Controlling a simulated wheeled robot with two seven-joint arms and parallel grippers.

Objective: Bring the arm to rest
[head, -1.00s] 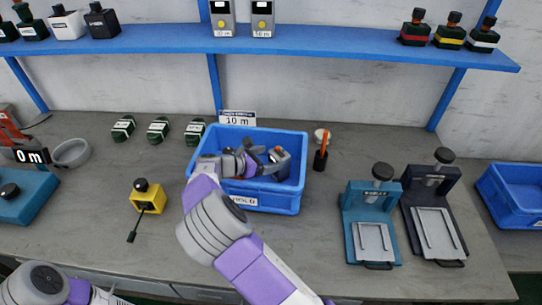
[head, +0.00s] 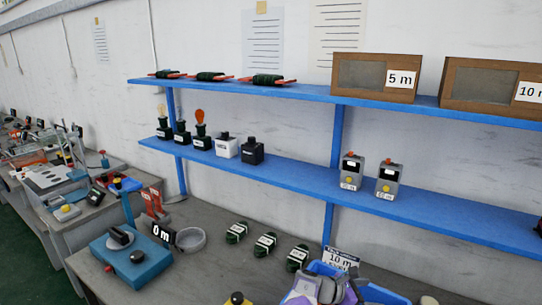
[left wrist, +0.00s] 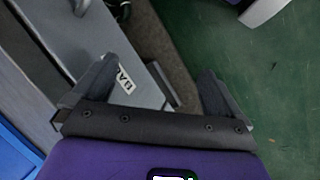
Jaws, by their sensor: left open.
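My left gripper (left wrist: 158,70) shows in the left wrist view with its two dark fingers spread apart and nothing between them. Below it are grey surfaces, a partly hidden white label and green floor. It is outside the head view. Part of my right arm, purple and grey, shows at the bottom edge of the head view, over the blue bin (head: 385,294). The fingers of my right gripper (head: 346,292) are too cut off and small to read.
A blue shelf rack (head: 290,168) carries lamps, dark and white blocks, and two grey devices (head: 352,172). Several green coils (head: 265,244) lie on the grey bench. A teal device (head: 131,258) stands at the left. In the left wrist view, green floor (left wrist: 275,110) is open at the right.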

